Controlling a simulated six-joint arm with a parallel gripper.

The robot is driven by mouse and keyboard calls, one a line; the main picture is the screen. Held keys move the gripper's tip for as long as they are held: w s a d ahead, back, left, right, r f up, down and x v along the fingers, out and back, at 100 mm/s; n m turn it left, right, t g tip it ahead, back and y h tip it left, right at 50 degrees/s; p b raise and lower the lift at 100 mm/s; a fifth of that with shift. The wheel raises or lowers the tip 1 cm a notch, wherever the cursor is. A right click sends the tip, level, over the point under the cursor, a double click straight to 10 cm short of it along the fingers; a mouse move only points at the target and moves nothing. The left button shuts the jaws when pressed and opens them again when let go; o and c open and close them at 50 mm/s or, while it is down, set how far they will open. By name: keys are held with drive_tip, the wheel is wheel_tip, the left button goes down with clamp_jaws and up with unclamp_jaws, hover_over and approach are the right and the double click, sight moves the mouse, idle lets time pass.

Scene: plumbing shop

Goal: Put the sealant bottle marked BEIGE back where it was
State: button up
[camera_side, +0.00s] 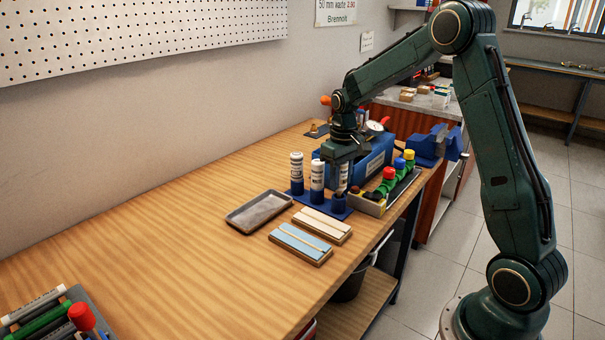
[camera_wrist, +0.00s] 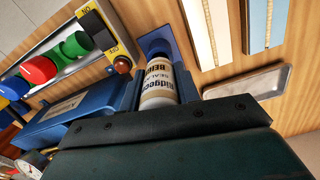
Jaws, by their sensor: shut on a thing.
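The sealant bottle marked BEIGE (camera_wrist: 158,84) is white with a dark blue lower part, its label readable in the wrist view. My gripper (camera_wrist: 158,92) is shut on it, one jaw on each side. In the side view my gripper (camera_side: 343,163) points down over the right end of a blue rack (camera_side: 338,212), with the held bottle (camera_side: 342,179) upright below it. The bottle's lower end is at the rack; I cannot tell whether it is fully seated. Two similar bottles, a left one (camera_side: 297,172) and a middle one (camera_side: 317,180), stand in the rack.
A grey tray (camera_side: 259,212), a light-blue-topped block (camera_side: 300,244) and a cream-topped block (camera_side: 322,225) lie in front of the rack. A switch box with coloured buttons (camera_side: 389,178), a blue toolbox (camera_side: 374,163) and a blue vise (camera_side: 430,147) stand close by. The bench's left-middle is clear.

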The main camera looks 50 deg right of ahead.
drive_tip(key=shift+f, duration=0.75)
drive_tip(key=shift+f, duration=0.5)
drive_tip(key=o, duration=0.8)
drive_tip(key=shift+c, duration=0.2)
wheel_tip(320, 180, up, 13)
drive_tip(key=shift+f, duration=0.2)
drive_tip(key=shift+r, duration=0.2)
